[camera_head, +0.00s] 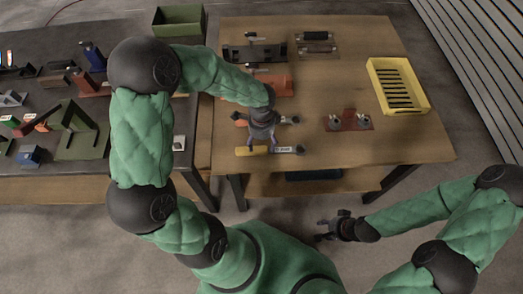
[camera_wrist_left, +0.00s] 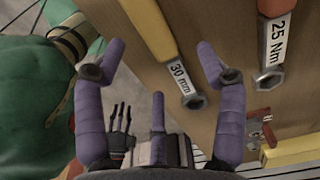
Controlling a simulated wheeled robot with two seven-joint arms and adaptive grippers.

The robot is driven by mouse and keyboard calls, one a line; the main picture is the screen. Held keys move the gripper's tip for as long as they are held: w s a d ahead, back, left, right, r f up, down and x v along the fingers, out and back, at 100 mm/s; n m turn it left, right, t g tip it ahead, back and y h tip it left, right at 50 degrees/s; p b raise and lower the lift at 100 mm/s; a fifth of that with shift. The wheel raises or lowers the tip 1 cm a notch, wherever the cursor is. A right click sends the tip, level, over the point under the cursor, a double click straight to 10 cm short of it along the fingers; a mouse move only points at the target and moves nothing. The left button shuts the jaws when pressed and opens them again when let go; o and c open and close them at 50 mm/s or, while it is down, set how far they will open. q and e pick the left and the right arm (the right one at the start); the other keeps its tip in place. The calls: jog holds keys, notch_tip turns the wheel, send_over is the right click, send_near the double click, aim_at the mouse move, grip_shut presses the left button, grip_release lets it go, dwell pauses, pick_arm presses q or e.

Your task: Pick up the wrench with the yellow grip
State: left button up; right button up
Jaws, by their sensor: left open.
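The wrench with the yellow grip (camera_head: 252,151) lies on the brown table near its front edge. Its grip points left and its metal head points right in the head view.
A wrench with an orange grip (camera_wrist_left: 276,32), marked "25 Nm", lies behind the yellow one. A red fixture (camera_head: 348,122) and a yellow crate (camera_head: 382,66) are to the right. A green bin (camera_head: 179,22) stands at the back left. The front right tabletop is clear.

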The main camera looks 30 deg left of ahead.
aim_at(261, 150)
pick_arm(q)
jog(key=f, duration=0.1)
jog(key=f+b, duration=0.2)
jog(key=f, duration=0.1)
jog(key=shift+s, duration=0.35)
jog(key=shift+f, duration=0.55)
jog(key=shift+r, duration=0.1)
grip_shut()
